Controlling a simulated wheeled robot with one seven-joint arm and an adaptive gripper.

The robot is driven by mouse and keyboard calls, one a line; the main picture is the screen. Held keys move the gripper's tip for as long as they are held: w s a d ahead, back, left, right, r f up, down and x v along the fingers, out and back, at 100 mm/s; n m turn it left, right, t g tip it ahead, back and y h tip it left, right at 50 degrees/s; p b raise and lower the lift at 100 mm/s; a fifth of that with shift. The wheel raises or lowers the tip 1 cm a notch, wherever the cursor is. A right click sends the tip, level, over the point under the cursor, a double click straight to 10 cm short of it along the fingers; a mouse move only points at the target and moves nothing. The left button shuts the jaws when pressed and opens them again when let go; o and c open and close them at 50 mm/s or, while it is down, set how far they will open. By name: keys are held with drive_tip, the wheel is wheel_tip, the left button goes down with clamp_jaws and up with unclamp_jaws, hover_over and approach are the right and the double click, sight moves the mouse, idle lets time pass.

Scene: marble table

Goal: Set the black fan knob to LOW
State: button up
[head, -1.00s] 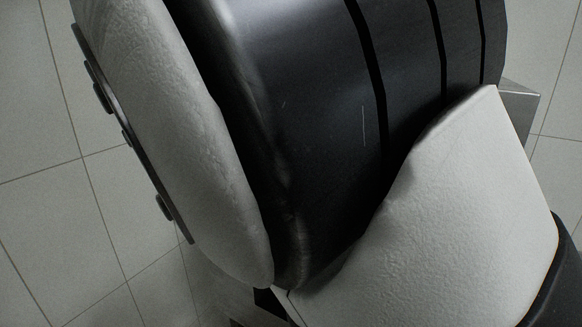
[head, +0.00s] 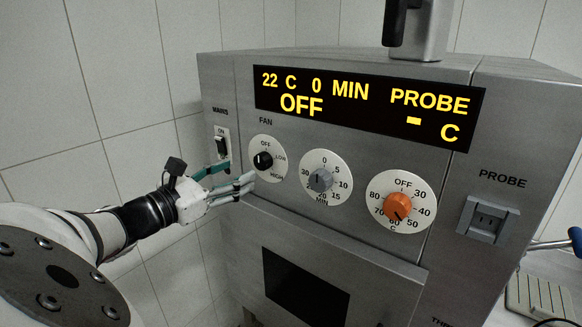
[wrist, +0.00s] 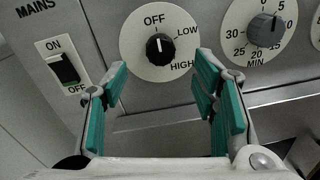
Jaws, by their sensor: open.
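The black fan knob (head: 263,160) sits on a white round dial marked OFF, LOW and HIGH, at the left of the grey machine's front panel. In the wrist view the fan knob (wrist: 159,46) has its white mark pointing up at OFF. My gripper (head: 240,178) is in front of the panel, just below and left of the fan dial in the head view. In the wrist view my gripper (wrist: 160,88) is open and empty, its teal-padded fingers spread below the dial, apart from the knob.
A black mains switch (head: 222,146) is left of the fan dial. A grey minute knob (head: 320,180) and an orange temperature knob (head: 398,206) are to the right. The yellow-lettered display (head: 365,105) reads 22 C, 0 MIN, OFF. A probe socket (head: 485,220) is far right.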

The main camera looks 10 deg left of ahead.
sight(259, 162)
drive_tip(key=b+x, duration=0.2)
drive_tip(key=x, duration=0.3)
drive_tip(key=shift+w+f+b, duration=0.1)
drive_tip(key=shift+w+b, duration=0.15)
drive_tip(key=shift+b, duration=0.15)
drive_tip(key=shift+w+d+b, duration=0.3)
drive_tip(key=shift+w+d, duration=0.05)
drive_tip(key=shift+w, duration=0.15)
drive_tip(key=c, duration=1.2)
